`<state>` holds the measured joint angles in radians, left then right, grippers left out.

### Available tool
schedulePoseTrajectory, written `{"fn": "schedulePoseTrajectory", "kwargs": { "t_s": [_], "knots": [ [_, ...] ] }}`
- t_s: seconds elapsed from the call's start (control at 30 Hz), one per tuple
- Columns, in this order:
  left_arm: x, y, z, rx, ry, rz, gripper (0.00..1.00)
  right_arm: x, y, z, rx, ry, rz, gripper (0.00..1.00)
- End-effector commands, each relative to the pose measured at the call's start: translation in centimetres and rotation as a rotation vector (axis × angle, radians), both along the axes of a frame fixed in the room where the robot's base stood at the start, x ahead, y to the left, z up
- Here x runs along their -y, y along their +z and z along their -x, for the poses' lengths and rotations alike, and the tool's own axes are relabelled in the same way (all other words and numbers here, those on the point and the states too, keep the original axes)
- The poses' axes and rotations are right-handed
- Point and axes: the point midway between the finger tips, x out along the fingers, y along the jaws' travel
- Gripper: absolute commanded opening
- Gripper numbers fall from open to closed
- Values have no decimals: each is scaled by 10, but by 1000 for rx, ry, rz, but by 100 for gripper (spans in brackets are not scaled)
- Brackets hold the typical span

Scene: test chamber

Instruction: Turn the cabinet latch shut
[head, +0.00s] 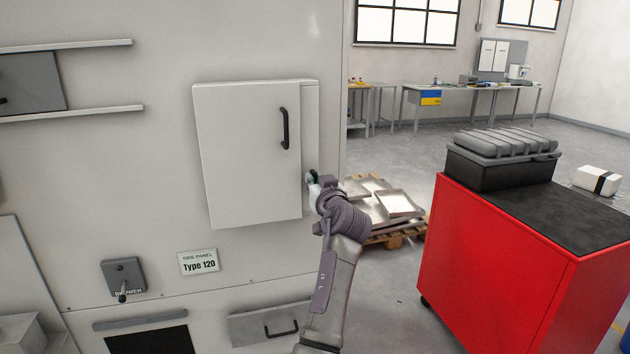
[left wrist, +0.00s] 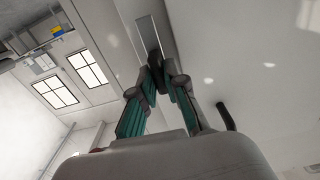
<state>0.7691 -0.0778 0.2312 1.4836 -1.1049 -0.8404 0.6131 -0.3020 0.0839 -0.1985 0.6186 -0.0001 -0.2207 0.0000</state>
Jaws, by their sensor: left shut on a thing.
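The white cabinet (head: 245,160) hangs on the pale wall panel in the head view, with a black bar handle (head: 285,128) on its door. The door looks closed or nearly so; I cannot tell exactly. My left gripper (head: 314,180) is at the cabinet's right edge, below and right of the handle. It hides most of the latch there. In the left wrist view, the fingertips of my left gripper (left wrist: 158,78) are shut on the dark latch (left wrist: 155,60). The latch's exact angle is hard to tell. My right gripper is not in view.
A red cart (head: 490,260) with a black case (head: 500,165) stands at the right. A pallet with metal trays (head: 395,203) is on the floor behind my left arm. A drawer (head: 265,325) and a blower switch box (head: 124,277) are low on the panel.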

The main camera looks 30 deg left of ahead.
Motion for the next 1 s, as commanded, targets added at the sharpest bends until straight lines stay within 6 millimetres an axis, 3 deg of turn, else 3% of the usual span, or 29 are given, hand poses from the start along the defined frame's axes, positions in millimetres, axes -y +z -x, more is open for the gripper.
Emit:
{"fn": "schedulePoseTrajectory", "kwargs": {
  "t_s": [0.27,1.0],
  "knots": [
    [0,2,0,-106,1,-92,0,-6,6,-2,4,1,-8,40],
    [2,3,-2,-630,0,-542,0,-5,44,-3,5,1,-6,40]
  ]
}}
